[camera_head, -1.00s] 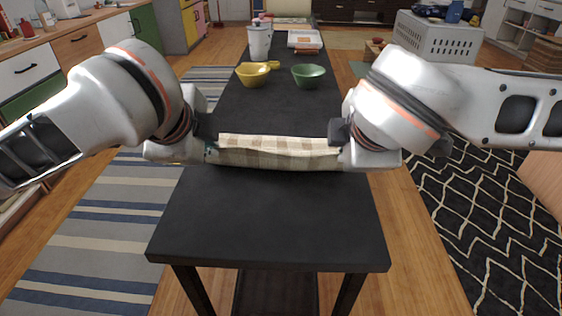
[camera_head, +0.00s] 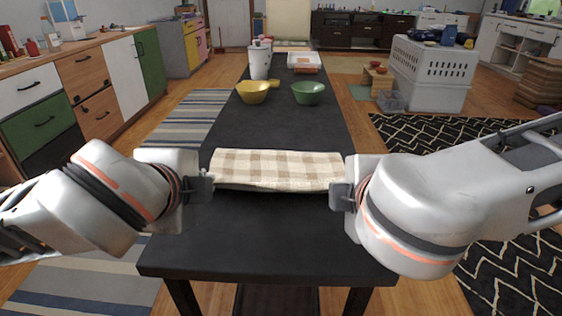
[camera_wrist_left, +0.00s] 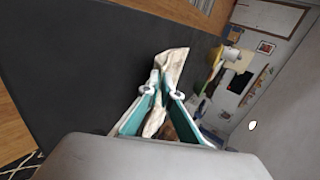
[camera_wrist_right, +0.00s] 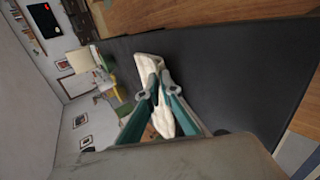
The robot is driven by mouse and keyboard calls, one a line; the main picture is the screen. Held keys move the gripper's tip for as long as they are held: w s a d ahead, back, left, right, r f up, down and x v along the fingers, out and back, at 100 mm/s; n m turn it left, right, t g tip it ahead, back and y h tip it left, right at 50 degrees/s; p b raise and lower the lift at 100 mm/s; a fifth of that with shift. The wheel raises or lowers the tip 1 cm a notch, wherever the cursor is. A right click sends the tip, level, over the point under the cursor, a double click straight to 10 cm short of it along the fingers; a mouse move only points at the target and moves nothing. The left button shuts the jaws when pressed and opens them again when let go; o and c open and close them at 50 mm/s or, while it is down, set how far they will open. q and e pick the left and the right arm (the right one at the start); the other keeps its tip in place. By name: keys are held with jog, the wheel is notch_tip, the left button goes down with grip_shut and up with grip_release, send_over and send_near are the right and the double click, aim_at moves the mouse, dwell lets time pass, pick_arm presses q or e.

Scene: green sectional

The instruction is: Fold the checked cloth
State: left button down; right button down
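The checked cloth (camera_head: 277,170), beige and white, is a folded strip across the black table (camera_head: 270,240). My left gripper (camera_head: 207,187) is at its left end and my right gripper (camera_head: 338,195) at its right end. In the left wrist view the fingers (camera_wrist_left: 165,92) are closed on the cloth (camera_wrist_left: 172,62). In the right wrist view the fingers (camera_wrist_right: 157,92) are closed on the other end of the cloth (camera_wrist_right: 150,68). The cloth's near edge hangs level between both grippers, close to the tabletop; I cannot tell if it touches.
A yellow bowl (camera_head: 252,92), a green bowl (camera_head: 308,93) and a white canister (camera_head: 260,62) stand farther back on the table. A white tray (camera_head: 304,62) is behind them. The tabletop in front of the cloth is clear.

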pick_arm(q)
jog(key=c, duration=2)
grip_release()
pick_arm(e)
jog(key=c, duration=2)
grip_release()
pick_arm(q)
jog(key=shift+r, duration=0.1)
pick_arm(e)
jog(key=shift+r, duration=0.1)
